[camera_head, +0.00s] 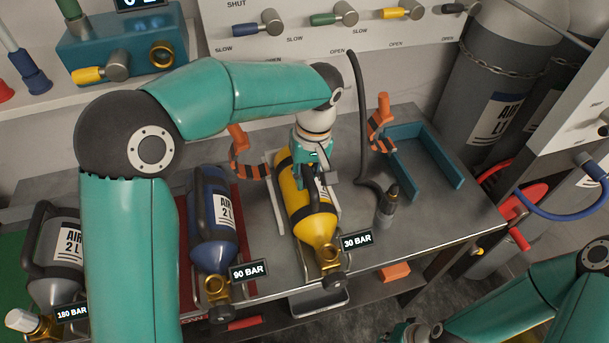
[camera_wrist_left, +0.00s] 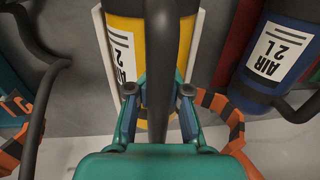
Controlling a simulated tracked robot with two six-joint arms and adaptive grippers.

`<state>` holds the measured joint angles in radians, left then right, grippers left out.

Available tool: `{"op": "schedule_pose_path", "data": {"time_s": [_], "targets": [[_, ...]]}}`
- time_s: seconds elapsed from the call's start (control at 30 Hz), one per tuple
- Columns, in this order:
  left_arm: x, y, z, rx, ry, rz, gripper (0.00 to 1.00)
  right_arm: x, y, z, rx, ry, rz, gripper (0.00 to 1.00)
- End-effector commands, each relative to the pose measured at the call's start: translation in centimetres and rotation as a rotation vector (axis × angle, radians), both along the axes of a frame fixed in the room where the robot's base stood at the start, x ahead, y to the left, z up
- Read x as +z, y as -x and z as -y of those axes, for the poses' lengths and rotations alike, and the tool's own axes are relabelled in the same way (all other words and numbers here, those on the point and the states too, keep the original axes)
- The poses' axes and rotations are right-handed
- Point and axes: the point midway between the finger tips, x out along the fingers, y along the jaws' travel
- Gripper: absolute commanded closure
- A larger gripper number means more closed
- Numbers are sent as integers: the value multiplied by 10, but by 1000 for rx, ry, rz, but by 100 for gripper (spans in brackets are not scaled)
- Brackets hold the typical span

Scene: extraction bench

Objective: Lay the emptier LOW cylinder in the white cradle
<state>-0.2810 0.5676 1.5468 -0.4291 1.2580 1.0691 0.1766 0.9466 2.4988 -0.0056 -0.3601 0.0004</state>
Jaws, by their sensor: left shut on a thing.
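The yellow cylinder (camera_head: 305,208), tagged 30 BAR (camera_head: 357,240), lies between the rails of the white cradle (camera_head: 274,200), its brass valve toward the bench's front edge. I cannot tell whether it rests fully. My left gripper (camera_head: 318,178) is above it, shut on its black handle. In the left wrist view the fingers (camera_wrist_left: 158,95) close around that handle, with the yellow body (camera_wrist_left: 130,40) beneath and a white rail (camera_wrist_left: 197,45) beside it. The blue cylinder (camera_head: 210,232), tagged 90 BAR, lies on the red area to the left. My right gripper (camera_head: 408,334) is at the bottom edge, mostly cut off.
A grey cylinder (camera_head: 58,250), tagged 180 BAR, lies at far left. Orange-black striped hooks (camera_head: 381,130) stand behind the cradle. A black hose (camera_head: 362,130) with a nozzle (camera_head: 386,208) stands right of it. A teal bracket (camera_head: 438,158) sits at back right. Bare bench lies front right.

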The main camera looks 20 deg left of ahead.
Motion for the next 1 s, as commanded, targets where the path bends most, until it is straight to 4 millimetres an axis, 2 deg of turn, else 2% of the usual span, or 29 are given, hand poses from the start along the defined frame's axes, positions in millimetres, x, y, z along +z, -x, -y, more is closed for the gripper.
{"op": "schedule_pose_path", "data": {"time_s": [0.43, 1.0], "targets": [[3, -1, 0, 0, 1, 7, 100, 0, 0, 0, 0, 0, 0, 100], [-4, -1, 0, 1, 1, 7, 100, -4, 0, 0, 0, 0, 0, 100]]}}
